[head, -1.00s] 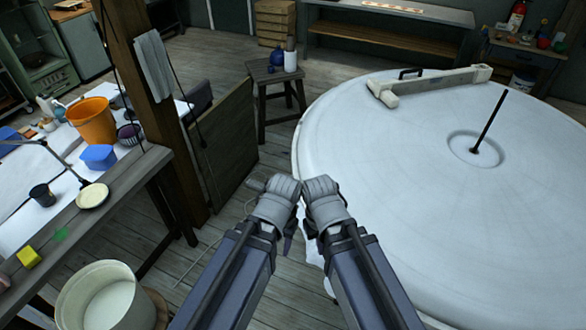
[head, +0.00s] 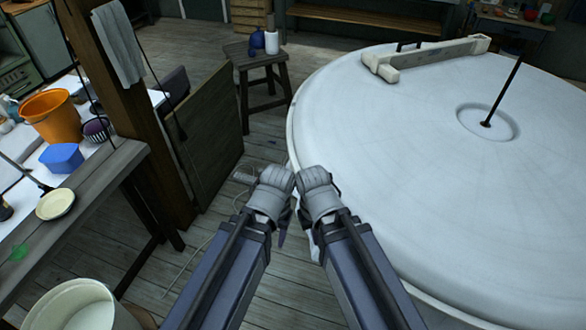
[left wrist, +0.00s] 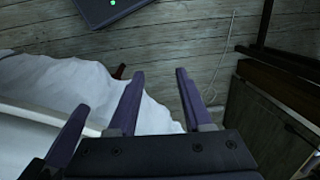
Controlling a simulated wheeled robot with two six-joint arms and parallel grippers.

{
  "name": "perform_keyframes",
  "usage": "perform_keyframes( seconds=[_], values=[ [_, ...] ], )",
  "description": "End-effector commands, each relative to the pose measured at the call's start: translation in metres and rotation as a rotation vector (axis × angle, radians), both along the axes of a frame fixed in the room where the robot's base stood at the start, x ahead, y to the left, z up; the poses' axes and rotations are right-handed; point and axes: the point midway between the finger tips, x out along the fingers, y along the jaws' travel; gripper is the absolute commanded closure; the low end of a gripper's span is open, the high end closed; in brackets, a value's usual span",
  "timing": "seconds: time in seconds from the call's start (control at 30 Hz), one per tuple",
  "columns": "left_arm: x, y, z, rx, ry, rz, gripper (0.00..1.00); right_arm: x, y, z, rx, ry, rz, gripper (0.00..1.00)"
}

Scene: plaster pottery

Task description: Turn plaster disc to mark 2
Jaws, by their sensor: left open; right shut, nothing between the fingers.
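The large white plaster disc (head: 430,180) fills the right of the head view, with a thin dark rod (head: 503,92) upright at its centre. I cannot make out a numbered mark on it. My left gripper (head: 277,188) is just left of the disc's near-left edge, its fingertips mostly hidden by the hand. In the left wrist view its two purple fingers (left wrist: 158,98) are apart with nothing between them. My right gripper (head: 314,178) is beside it, overlapping the disc's edge in the picture, shut and empty. Whether it touches the disc is unclear.
A white beam (head: 430,56) lies across the disc's far edge. A dark stool (head: 258,75) with a blue vase stands beyond the disc. A workbench (head: 95,190) and a pale bucket (head: 75,308) are on the left.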

Motion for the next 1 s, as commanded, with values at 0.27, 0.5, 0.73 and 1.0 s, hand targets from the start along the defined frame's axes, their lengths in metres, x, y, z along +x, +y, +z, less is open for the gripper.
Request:
perform_keyframes(
  seconds=[0.27,0.5,0.73,1.0],
  values=[
    [0.000,0.000,-0.076,0.001,0.000,-0.002,0.37,0.000,0.000,-0.076,-0.001,0.000,0.002,1.00],
    [0.000,0.000,-0.164,0.002,0.000,-0.003,0.37,0.000,0.000,-0.164,-0.002,0.000,0.003,1.00],
    [0.003,-0.002,-0.247,-0.015,-0.001,-0.015,0.37,0.000,-0.001,-0.246,-0.004,-0.001,0.004,1.00],
    [0.019,-0.017,-0.316,-0.115,-0.003,-0.077,0.37,0.000,-0.001,-0.314,-0.005,-0.001,0.004,1.00]
  ],
)
